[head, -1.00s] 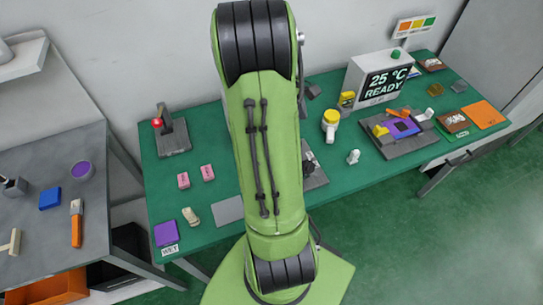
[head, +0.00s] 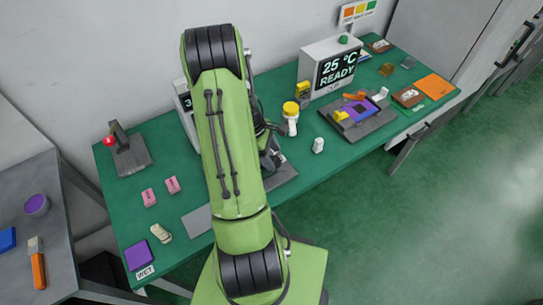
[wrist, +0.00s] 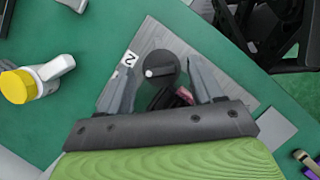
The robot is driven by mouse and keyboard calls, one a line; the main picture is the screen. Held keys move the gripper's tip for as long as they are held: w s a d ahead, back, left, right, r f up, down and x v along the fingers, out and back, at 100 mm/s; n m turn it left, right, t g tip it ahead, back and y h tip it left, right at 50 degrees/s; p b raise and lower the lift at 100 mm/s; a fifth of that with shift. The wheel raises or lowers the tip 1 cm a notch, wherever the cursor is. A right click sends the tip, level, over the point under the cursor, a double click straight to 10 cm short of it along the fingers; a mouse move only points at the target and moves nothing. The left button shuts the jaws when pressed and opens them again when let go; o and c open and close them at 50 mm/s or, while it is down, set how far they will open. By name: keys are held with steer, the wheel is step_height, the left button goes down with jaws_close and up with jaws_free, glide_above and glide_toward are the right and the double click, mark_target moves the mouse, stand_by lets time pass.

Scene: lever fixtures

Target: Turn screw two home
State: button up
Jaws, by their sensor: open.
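Screw two appears in the wrist view as a dark round knob (wrist: 160,68) with a pale mark on its face. It sits on a grey plate (wrist: 222,58) beside a white label "2" (wrist: 129,59). My gripper (wrist: 163,75) is open, with one finger on each side of the knob; a gap shows on both sides. Whether the fingers are down at the knob's height I cannot tell. A small dark and pink piece shows between the fingers, below the knob. In the head view my arm mostly hides the gripper and screw; part of the plate (head: 285,176) shows.
A display reading "25 °C READY" (head: 337,69) stands behind. A red-knobbed lever (head: 128,150) and pink blocks (head: 172,185) are to the left.

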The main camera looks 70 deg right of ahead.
steer(key=shift+s+f, duration=0.1)
steer(key=shift+f, duration=0.25)
steer(key=shift+c, duration=0.2)
steer(key=c, duration=1)
